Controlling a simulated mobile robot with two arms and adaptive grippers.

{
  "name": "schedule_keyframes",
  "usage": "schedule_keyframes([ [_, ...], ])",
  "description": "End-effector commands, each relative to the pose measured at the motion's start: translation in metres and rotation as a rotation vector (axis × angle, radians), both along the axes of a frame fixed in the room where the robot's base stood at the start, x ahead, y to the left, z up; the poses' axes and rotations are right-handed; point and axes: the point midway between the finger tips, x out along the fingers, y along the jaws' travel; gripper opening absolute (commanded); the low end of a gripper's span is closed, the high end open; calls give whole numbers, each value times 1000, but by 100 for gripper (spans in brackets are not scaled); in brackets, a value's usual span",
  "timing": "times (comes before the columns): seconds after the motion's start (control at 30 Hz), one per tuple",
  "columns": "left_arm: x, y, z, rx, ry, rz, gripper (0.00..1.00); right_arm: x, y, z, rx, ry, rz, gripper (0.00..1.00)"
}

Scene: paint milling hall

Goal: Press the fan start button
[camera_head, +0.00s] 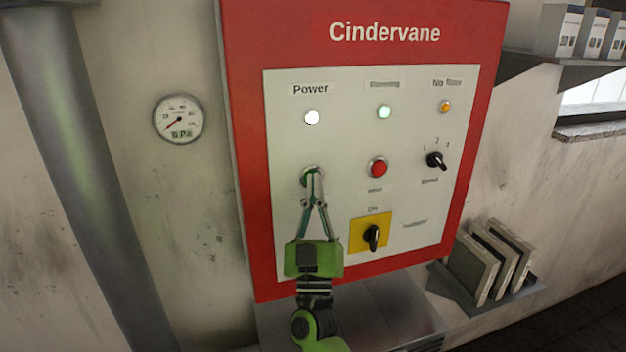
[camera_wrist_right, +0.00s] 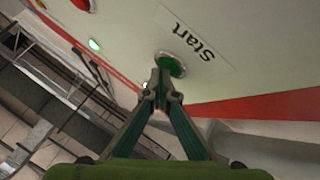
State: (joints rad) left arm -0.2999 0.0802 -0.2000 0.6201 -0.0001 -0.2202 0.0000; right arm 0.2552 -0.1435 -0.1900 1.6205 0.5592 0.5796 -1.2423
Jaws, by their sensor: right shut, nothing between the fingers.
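The green start button (camera_head: 306,178) sits in a ring on the white face of the red Cindervane panel (camera_head: 420,215), below the Power lamp. The fingertips of my right gripper (camera_head: 314,173) partly cover it. In the right wrist view the green button (camera_wrist_right: 172,66) shows beside the label "Start" (camera_wrist_right: 193,41). There the closed, empty fingertips of my right gripper (camera_wrist_right: 160,84) are at the button's lower edge. I cannot tell whether they touch it or whether the button is pressed in. My left gripper is not in view.
The Power lamp (camera_head: 312,118) glows white. A pale green lamp (camera_head: 384,112) and an amber lamp (camera_head: 445,107) are to its right. Nearby are a red button (camera_head: 377,168), a black selector (camera_head: 436,160) and a black switch (camera_head: 371,238) on a yellow plate. A gauge (camera_head: 178,119) hangs left.

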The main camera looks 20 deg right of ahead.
Motion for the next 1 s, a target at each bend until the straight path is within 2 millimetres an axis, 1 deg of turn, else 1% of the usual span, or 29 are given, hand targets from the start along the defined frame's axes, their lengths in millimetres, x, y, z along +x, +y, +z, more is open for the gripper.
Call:
schedule_keyframes([
  [0.17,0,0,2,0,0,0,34,-2,0,0,0,1,0,0],
  [0.5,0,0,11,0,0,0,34,-17,-1,0,0,1,0,0],
  [0.83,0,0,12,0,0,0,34,-19,-1,-1,0,1,0,0],
  [1.0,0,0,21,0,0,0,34,-34,-1,0,-1,3,0,0],
])
